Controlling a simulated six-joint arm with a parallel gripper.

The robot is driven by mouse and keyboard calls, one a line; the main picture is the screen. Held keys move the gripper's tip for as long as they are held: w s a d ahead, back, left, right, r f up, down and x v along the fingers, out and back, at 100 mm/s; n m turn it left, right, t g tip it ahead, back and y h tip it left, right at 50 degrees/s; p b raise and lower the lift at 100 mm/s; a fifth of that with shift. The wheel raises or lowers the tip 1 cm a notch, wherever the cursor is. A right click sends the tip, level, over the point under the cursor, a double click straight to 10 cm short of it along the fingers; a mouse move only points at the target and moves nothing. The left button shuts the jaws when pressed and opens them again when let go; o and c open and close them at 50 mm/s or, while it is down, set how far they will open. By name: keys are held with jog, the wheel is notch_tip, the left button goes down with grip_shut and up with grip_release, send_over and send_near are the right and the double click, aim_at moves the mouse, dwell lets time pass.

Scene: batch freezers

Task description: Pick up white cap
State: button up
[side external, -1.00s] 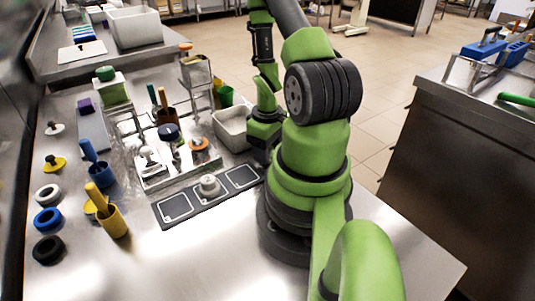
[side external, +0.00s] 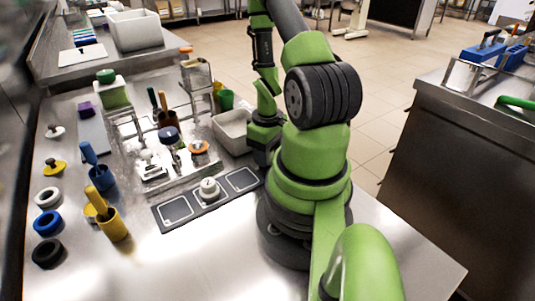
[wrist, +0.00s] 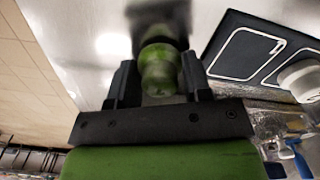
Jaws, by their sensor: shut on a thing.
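A white round cap with a small knob (side external: 209,188) sits on the middle square of the dark mat (side external: 188,215). It also shows in the wrist view as a white round piece (wrist: 303,82) at the right edge, partly cut off. My gripper (wrist: 158,78) fills the lower middle of the wrist view, with its two black fingers apart from the cap. Between the fingers is a blurred green rounded thing (wrist: 158,72) with a dark part above it; my gripper is shut on it, but what it is I cannot tell. My fingertips are not clear in the side view.
White, blue and black rings (side external: 47,223) stand along the left edge. Blue and yellow cups (side external: 113,224) with handled tools stand near them. A metal tray (side external: 150,181) with several fittings lies behind the mat, beside a grey bin (side external: 231,131). The front of the table is clear.

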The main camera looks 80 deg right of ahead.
notch_tip(320, 180, up, 9)
jog(key=shift+w+d+f, duration=0.1)
jog(key=w+d+r, duration=0.2)
jog(key=w+d, duration=0.6)
jog(key=w, duration=0.1)
jog(key=shift+a+f, duration=0.2)
jog(key=shift+f, duration=4.9)
jog(key=shift+r, duration=0.1)
notch_tip(320, 180, up, 8)
dwell(0.6)
jog(key=shift+r, duration=1.9)
